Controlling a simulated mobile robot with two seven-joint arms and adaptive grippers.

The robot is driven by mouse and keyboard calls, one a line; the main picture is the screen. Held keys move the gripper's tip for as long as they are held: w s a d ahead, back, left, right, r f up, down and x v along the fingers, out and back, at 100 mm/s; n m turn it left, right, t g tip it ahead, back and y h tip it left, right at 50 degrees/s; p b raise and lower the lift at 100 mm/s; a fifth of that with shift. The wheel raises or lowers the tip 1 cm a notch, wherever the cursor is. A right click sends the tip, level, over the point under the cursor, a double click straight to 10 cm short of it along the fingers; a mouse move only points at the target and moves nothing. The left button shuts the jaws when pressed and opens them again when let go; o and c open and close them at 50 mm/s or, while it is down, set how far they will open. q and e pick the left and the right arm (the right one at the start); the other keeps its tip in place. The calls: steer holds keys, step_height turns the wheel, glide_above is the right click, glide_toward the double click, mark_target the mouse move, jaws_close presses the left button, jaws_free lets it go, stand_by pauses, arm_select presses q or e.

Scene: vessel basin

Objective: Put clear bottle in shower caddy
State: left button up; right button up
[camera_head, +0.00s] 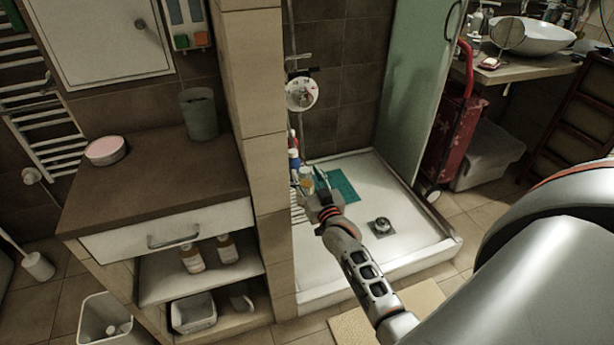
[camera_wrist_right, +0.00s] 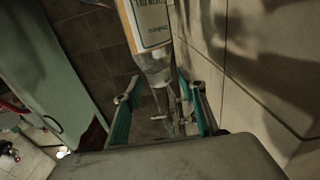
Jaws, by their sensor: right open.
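A clear bottle with a white label (camera_wrist_right: 150,25) shows at the top of the right wrist view, its narrow end toward my fingers. In the head view, a small amber-looking bottle (camera_head: 307,179) is close to my right gripper (camera_head: 318,187), by the tiled wall; it is probably the same one. My right gripper is open, with its teal-padded fingers (camera_wrist_right: 162,88) on either side of the bottle's narrow end. Contact cannot be told. A pale wire rack (camera_head: 299,214), likely the shower caddy, is partly hidden by the wall edge. My left gripper is not in view.
A blue-and-red bottle (camera_head: 294,157) stands beside the wall near my gripper. The white shower tray (camera_head: 410,238) has a drain and a teal mat (camera_head: 343,186). A tiled wall (camera_head: 262,130) and a glass panel (camera_head: 412,90) flank it. Two bottles (camera_head: 191,258) stand on the cabinet shelf.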

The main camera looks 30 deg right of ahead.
steer(key=p+v, duration=0.1)
steer(key=v, duration=1)
steer(key=s+a+f+n+g+y, duration=0.3)
steer(key=s+a+f, duration=0.4)
steer(key=s+a, duration=0.2)
steer(key=s+a+f+n+g+y, duration=0.3)
steer(key=s+a+f, duration=0.4)
steer(key=s, duration=0.7)
steer(key=a+n+y, duration=0.1)
steer(key=a, duration=0.1)
steer(key=shift+a+g, duration=0.4)
steer(key=shift+f, duration=0.15)
steer(key=shift+a+r+p, duration=0.1)
steer(key=shift+r+p, duration=0.5)
steer(key=shift+p, duration=0.25)
